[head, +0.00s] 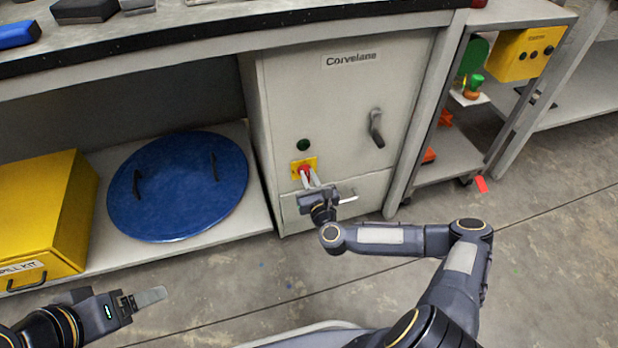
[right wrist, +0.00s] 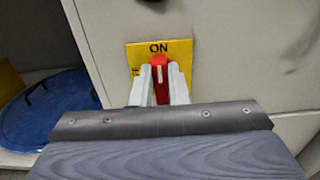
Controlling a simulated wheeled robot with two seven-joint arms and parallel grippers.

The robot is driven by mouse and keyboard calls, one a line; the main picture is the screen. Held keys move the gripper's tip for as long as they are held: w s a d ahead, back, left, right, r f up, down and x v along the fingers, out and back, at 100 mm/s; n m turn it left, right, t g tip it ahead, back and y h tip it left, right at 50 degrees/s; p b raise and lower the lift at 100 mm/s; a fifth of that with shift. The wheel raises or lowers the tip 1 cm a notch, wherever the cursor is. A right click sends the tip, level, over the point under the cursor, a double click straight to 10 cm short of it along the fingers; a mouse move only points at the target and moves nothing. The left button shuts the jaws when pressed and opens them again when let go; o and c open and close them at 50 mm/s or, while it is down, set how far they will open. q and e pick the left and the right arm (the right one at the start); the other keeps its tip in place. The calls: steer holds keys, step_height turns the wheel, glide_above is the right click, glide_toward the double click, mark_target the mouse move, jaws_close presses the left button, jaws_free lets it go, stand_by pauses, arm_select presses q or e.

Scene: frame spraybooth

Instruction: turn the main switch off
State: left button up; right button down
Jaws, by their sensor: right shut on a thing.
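The main switch is a red handle (head: 304,171) on a yellow plate (head: 311,161), on the front of the grey cabinet (head: 340,95). In the right wrist view the red handle (right wrist: 158,69) stands upright, its top just under the word ON on the yellow plate (right wrist: 180,46). Part of another marking shows at the plate's left side, mostly hidden by a finger. My right gripper (head: 309,179) is shut on the red handle, one finger on each side of it. My left gripper (head: 150,297) is low at the left, away from the cabinet; its finger gap cannot be made out.
A dark green round button or lamp (head: 303,145) sits above the switch, and a dark door handle (head: 376,128) is to the right. A blue round lid (head: 178,190) and a yellow spill kit box (head: 40,215) rest on the low shelf. The floor (head: 540,260) at right is mostly clear.

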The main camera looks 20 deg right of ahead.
steer(key=shift+n, duration=0.3)
steer(key=shift+a+f+n+b, duration=0.1)
steer(key=shift+a+f+n, duration=0.15)
steer(key=shift+n, duration=2.6)
steer(key=shift+a+f+n+b, duration=0.15)
steer(key=shift+a+f+n, duration=0.15)
steer(key=shift+n, duration=2.6)
steer(key=shift+a+f+n+b, duration=0.1)
steer(key=shift+a+f+n, duration=0.15)
steer(key=shift+n, duration=2.6)
steer(key=c, duration=1.4)
jaws_free()
